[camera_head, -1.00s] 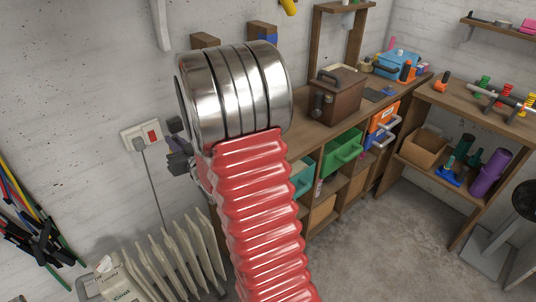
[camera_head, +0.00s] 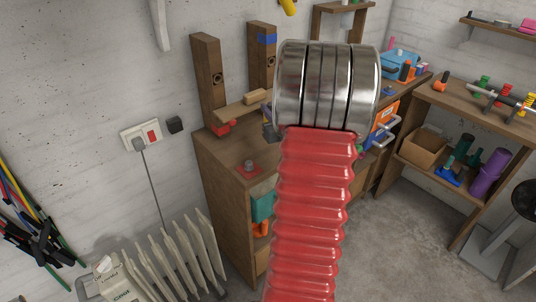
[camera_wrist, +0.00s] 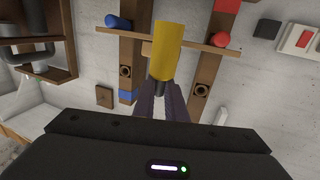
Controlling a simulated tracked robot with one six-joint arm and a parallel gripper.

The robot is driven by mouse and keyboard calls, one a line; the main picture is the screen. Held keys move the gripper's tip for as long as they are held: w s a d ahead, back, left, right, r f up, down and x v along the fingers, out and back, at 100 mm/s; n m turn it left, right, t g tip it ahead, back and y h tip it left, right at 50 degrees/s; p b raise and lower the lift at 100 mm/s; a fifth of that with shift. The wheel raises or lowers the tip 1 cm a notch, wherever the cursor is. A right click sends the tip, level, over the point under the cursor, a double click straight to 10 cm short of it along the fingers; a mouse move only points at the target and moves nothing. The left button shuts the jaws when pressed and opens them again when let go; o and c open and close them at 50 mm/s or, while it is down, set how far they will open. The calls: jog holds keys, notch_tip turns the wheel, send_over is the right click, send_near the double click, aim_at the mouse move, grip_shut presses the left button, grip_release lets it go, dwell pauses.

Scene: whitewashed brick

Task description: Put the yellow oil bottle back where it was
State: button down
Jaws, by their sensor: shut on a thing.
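My gripper (camera_wrist: 163,105) shows in the wrist view, its dark fingers shut on the yellow oil bottle (camera_wrist: 166,50). The bottle sticks out beyond the fingertips, in front of a wooden rack with two posts (camera_wrist: 203,85) and a cross plank. Whether it touches the rack I cannot tell. The rack's left post (camera_head: 208,85) and plank (camera_head: 240,106) stand left of my arm there.
A red cylinder (camera_wrist: 218,40) and a blue cylinder (camera_wrist: 118,22) are by the rack's plank. A white radiator (camera_head: 185,255) stands on the floor at left.

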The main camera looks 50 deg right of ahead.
jog(key=shift+s+d, duration=0.2)
jog(key=shift+s, duration=0.05)
jog(key=shift+f, duration=2.85)
jog(key=shift+f, duration=0.15)
jog(key=shift+f, duration=1.95)
jog(key=shift+f, duration=0.15)
jog(key=c, duration=1.8)
grip_release()
